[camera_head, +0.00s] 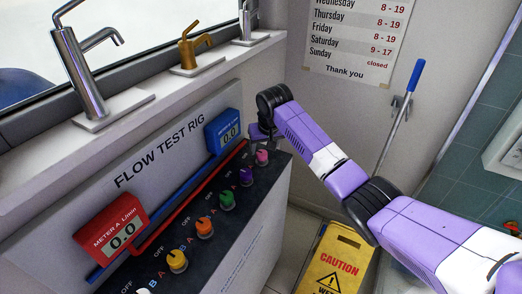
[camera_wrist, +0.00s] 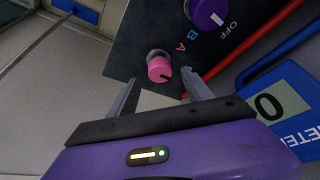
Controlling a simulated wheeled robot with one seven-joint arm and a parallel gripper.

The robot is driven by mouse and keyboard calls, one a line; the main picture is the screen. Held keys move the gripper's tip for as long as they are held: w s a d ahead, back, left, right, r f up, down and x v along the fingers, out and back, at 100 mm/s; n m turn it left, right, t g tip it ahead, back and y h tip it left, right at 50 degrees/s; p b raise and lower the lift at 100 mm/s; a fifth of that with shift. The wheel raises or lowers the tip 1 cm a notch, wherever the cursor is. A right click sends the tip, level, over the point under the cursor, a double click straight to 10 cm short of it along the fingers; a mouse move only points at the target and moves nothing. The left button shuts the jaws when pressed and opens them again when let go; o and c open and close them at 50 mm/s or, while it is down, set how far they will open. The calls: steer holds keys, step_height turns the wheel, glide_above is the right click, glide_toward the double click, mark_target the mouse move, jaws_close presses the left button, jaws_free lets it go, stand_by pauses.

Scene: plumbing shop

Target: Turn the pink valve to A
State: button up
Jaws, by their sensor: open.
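The pink valve (camera_head: 262,157) is the last knob at the far end of the dark panel on the flow test rig. My gripper (camera_wrist: 160,88) is open, with one finger on each side below the knob. The fingertips appear apart from the knob. In the head view my gripper (camera_head: 260,134) is small and partly hidden by my wrist, just above the pink valve.
Purple (camera_head: 246,176), green (camera_head: 227,200), orange (camera_head: 204,227) and yellow (camera_head: 177,261) valves line the panel. A blue meter (camera_head: 224,131) and a red meter (camera_head: 112,226) both read 0.0. Red and blue pipes run behind the knobs. A yellow caution sign (camera_head: 339,262) stands on the floor.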

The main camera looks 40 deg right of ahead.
mark_target(262, 153)
steer(key=shift+x, duration=1.85)
steer(key=shift+c, duration=0.2)
jaws_close()
